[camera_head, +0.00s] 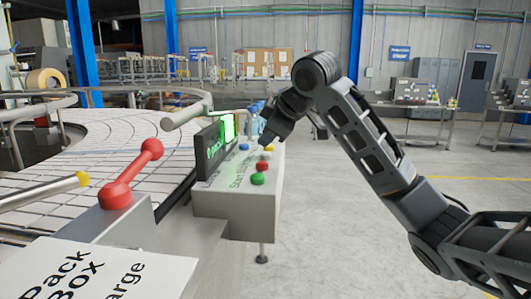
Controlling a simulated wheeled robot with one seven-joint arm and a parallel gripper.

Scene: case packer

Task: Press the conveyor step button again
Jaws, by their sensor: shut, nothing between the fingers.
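A grey control box (238,205) stands at the conveyor's right edge. Its top carries a green button (257,179), a red button (262,166), a yellow button (268,148) and a blue button (244,147). The label on top is too small to read fully, so I cannot tell which is the conveyor step button. My gripper (265,142) is shut and empty, pointing down at the far part of the box top, close to the yellow and blue buttons. I cannot tell whether it touches either one. A dark display (212,150) with a lit green screen stands beside the buttons.
The white-slatted conveyor (115,140) curves away on the left. A red lever (132,174) stands nearer, behind a white sign (90,275). Blue-capped bottles (254,112) stand beyond the box, partly hidden by my arm. The floor to the right is clear.

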